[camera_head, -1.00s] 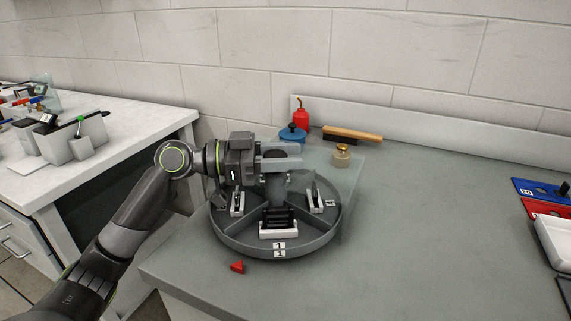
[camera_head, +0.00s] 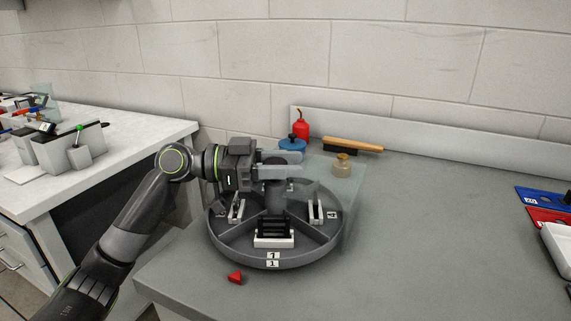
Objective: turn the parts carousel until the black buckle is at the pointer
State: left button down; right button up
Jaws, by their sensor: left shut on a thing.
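The parts carousel (camera_head: 318,256) is a round grey tray with divider walls and a central post (camera_head: 275,198). My left gripper (camera_head: 281,164) reaches in from the left and is shut on the top of that post, which its fingers partly hide. The front compartment holds a black ribbed part (camera_head: 273,229) on a white block; I cannot tell whether it is the buckle. Light metal parts stand in the right (camera_head: 315,211) and left (camera_head: 237,211) compartments. The rear compartments are mostly hidden. The red pointer (camera_head: 235,278) lies at the front left, outside the rim. My right gripper is not in view.
Behind the carousel stand a blue lidded pot (camera_head: 292,143), a red bottle (camera_head: 302,127), a brush (camera_head: 352,145) and a brass weight (camera_head: 342,165). Blue and red trays (camera_head: 541,197) lie at far right. The bench (camera_head: 440,240) between is clear.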

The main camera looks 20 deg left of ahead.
pick_arm(q)
jog(key=c, duration=0.9)
grip_release()
jog(key=shift+o, duration=0.2)
jog(key=p+v, duration=1.1)
jog(key=v, duration=0.6)
jog(key=shift+a, duration=0.2)
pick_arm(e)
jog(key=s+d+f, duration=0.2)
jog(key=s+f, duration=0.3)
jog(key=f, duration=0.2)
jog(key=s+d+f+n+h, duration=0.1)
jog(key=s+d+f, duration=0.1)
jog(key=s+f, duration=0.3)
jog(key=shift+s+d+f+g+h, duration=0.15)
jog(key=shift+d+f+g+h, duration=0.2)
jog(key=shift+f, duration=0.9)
